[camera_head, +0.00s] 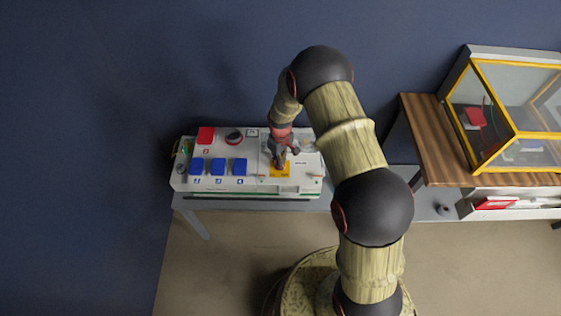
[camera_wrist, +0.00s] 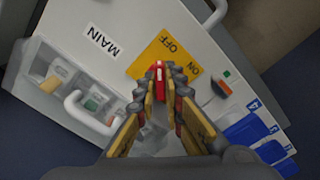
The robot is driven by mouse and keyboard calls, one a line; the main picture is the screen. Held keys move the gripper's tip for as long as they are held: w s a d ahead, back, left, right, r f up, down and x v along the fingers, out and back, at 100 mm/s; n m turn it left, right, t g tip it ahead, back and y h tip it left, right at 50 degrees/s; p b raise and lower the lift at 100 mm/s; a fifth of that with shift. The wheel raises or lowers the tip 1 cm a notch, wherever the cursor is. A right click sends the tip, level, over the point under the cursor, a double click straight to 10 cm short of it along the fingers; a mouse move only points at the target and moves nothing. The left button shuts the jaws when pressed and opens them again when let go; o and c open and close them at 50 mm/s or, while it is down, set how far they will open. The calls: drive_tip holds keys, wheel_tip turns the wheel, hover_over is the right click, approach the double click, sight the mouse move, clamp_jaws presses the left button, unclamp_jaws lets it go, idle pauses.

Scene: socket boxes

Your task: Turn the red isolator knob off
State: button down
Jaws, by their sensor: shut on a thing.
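The red isolator knob (camera_wrist: 159,72) shows in the wrist view on a yellow plate (camera_wrist: 148,55) marked ON and OFF. A pale line on the knob runs roughly up the picture, toward the plate. My gripper (camera_wrist: 160,84) is shut on the knob, with one finger on each side of it. In the head view my gripper (camera_head: 280,160) reaches down to the yellow plate (camera_head: 280,170) on the right half of the white socket box (camera_head: 260,187). The knob is hidden there behind my gripper.
In the wrist view, a clear cover with a white handle (camera_wrist: 90,112) lies left of my fingers. A yellow-framed case (camera_head: 510,100) stands right.

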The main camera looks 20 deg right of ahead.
drive_tip(key=c, duration=1.9)
unclamp_jaws()
wheel_tip(320, 180, up, 12)
